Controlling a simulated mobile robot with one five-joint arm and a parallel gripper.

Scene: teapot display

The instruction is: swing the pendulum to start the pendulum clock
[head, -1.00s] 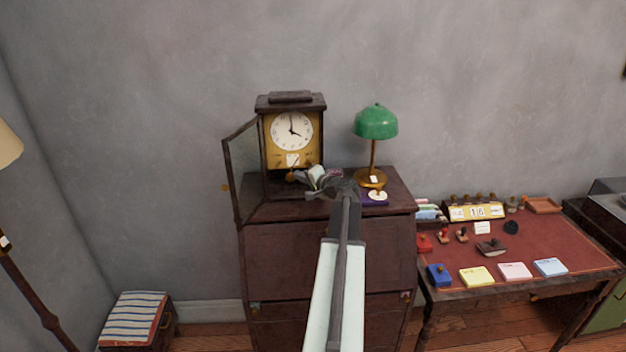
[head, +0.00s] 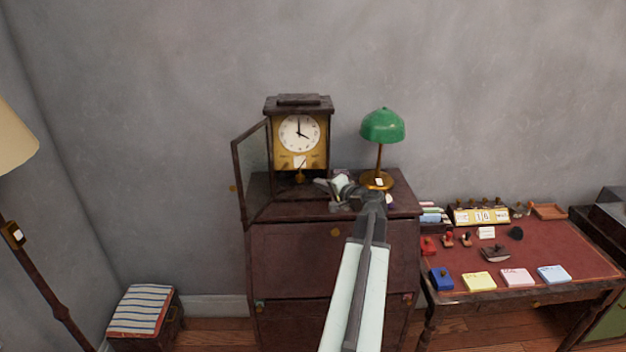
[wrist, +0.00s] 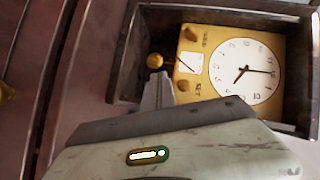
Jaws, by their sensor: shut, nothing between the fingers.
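The pendulum clock (head: 298,134) stands on the dark wooden cabinet (head: 290,280), with a white dial and a yellow face plate. Its glass door (head: 252,172) stands open to the left. The pendulum bob (head: 300,179), a small brass ball, hangs below the face plate; it also shows in the wrist view (wrist: 155,60). My gripper (head: 318,182) is shut and empty, just right of the bob and in front of the clock's lower opening. In the wrist view my fingers (wrist: 160,88) end close to the bob; I cannot tell whether they touch it.
A green lamp (head: 382,128) stands on the cabinet right of the clock, close behind my wrist. A desk (head: 540,250) with stamps and note pads is at the right. A floor lamp (head: 15,234) and a striped stool (head: 140,310) are at the left.

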